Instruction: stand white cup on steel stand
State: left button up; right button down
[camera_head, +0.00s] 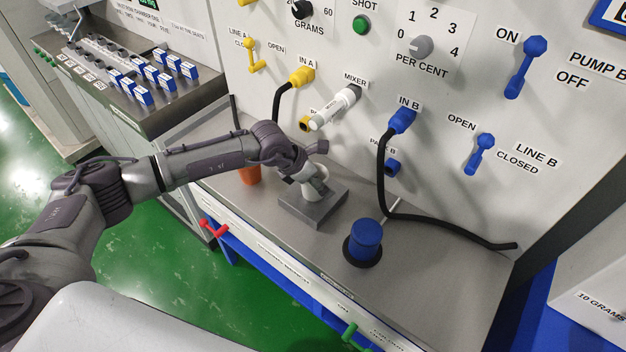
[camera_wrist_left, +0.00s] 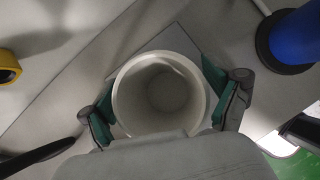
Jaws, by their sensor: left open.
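The white cup (camera_head: 316,188) stands upright on the grey steel stand (camera_head: 312,213) on the bench, under my left gripper. In the left wrist view the cup (camera_wrist_left: 158,92) is seen from above with its empty inside showing. The stand (camera_wrist_left: 197,45) shows as a flat plate behind and beneath it. My left gripper (camera_wrist_left: 167,104) is open, with one green-padded finger on each side of the cup. Whether the pads touch the cup wall is not clear. In the head view the left gripper (camera_head: 308,168) partly covers the cup. My right gripper is not in view.
A blue cylinder on a dark base (camera_head: 366,240) stands right of the stand. An orange container (camera_head: 249,174) is to the left, behind my arm. The bench front right is clear.

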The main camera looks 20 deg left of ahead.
pick_arm(q)
jog(key=shift+r, duration=0.2)
jog(key=s+a+b, duration=0.1)
jog(key=s+a, duration=0.1)
jog(key=s, duration=0.1)
jog(key=s+a+b, duration=0.2)
jog(key=s+a, duration=0.1)
jog(key=s+a+b, duration=0.1)
jog(key=s+a, duration=0.2)
jog(key=shift+r, duration=0.35)
jog(key=shift+s+a+r, duration=0.1)
jog(key=shift+s+a, duration=0.1)
jog(key=shift+a, duration=0.1)
